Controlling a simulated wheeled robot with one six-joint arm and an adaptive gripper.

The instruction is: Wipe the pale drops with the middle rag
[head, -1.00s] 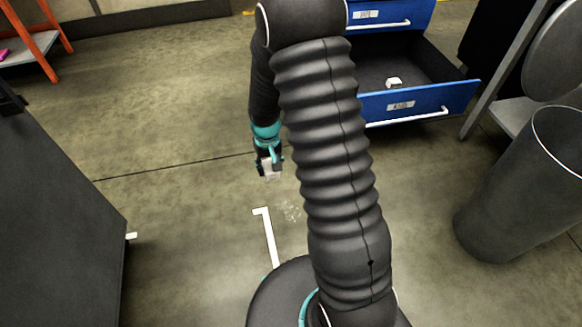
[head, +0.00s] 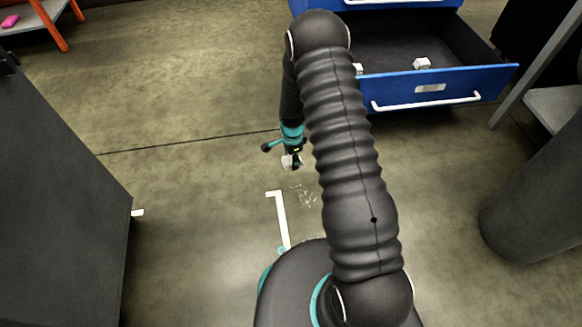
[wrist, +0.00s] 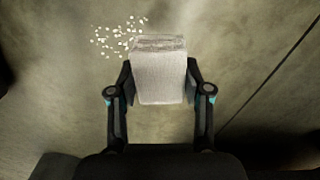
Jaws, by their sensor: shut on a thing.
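My gripper (head: 291,164) is shut on a pale grey rag (wrist: 159,78), which fills the space between the two fingers in the wrist view. In the head view the rag (head: 289,160) is a small light block at the end of my arm, held over the floor. The pale drops (head: 306,195) are a small scattered patch on the floor, just below and right of my gripper in the head view. In the wrist view the drops (wrist: 120,38) lie beyond the rag, to its upper left. I cannot tell the rag's exact height above the floor.
An open blue drawer (head: 420,88) at the upper right holds two pale blocks, one (head: 422,63) in clear view. A dark cabinet (head: 60,200) stands at left, a grey cylinder (head: 530,210) at right. The floor at middle left is clear.

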